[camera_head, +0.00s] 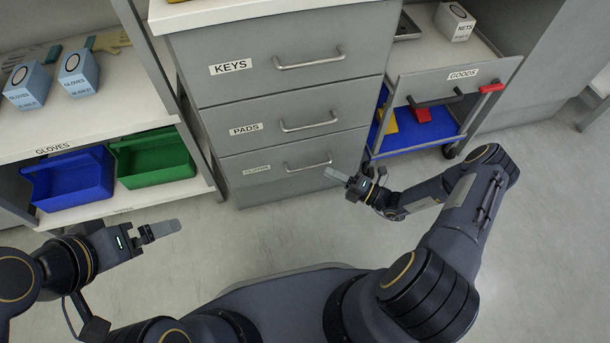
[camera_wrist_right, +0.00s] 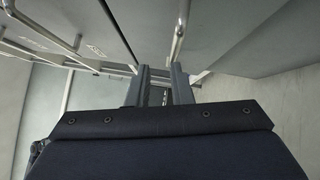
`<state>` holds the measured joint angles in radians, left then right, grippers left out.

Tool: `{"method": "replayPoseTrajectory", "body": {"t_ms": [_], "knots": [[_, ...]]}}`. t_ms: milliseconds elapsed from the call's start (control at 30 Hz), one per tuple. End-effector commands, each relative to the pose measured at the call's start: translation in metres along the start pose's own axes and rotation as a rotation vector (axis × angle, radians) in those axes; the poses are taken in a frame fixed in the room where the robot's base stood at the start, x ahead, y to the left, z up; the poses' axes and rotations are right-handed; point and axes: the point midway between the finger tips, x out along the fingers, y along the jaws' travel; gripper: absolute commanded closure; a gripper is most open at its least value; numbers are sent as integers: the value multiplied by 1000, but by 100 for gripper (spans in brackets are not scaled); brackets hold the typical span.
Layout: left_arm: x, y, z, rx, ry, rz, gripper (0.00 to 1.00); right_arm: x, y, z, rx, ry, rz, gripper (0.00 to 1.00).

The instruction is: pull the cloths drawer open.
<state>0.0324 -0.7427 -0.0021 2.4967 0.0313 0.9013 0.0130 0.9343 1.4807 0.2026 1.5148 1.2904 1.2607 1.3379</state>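The lowest drawer (camera_head: 275,168) of the grey cabinet has a faint label that seems to read cloths, and a metal bar handle (camera_head: 308,164). It looks shut, flush with the drawers above. My right gripper (camera_head: 337,175) is just in front of and below the right end of that handle, apart from it. In the right wrist view, the two fingers (camera_wrist_right: 160,78) stand apart with nothing between them, and a metal bar (camera_wrist_right: 180,32) lies beyond the fingertips. My left gripper (camera_head: 165,229) is low at the left, over the floor, away from the cabinet; its finger gap is not clear.
The keys drawer (camera_head: 285,62) and pads drawer (camera_head: 285,118) above are shut. A trolley with a goods drawer (camera_head: 440,80) stands at the right. A shelf with glove boxes (camera_head: 78,74), a blue bin (camera_head: 72,182) and a green bin (camera_head: 152,160) is at the left. The floor in front is clear.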

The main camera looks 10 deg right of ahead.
Motion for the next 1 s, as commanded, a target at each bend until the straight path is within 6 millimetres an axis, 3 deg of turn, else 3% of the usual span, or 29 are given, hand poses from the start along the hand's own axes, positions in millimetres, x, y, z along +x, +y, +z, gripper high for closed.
{"method": "replayPoseTrajectory", "body": {"t_ms": [33, 100, 267, 600, 1000], "knots": [[7, -3, 4, 0, 0, 0, 0, -2, -16, -4, 37, -30, 4, 80], [8, -4, 4, 0, 0, 0, 0, -2, -22, -5, 64, -49, 7, 80], [11, -5, 5, 0, 1, 0, 0, 14, -22, -5, 73, -52, 8, 80], [20, -9, 10, 0, 1, 0, 0, 65, -22, -3, 69, -50, 7, 80], [21, -10, 11, 0, 0, 0, 0, 76, -20, -2, 69, -51, 5, 80]]}}
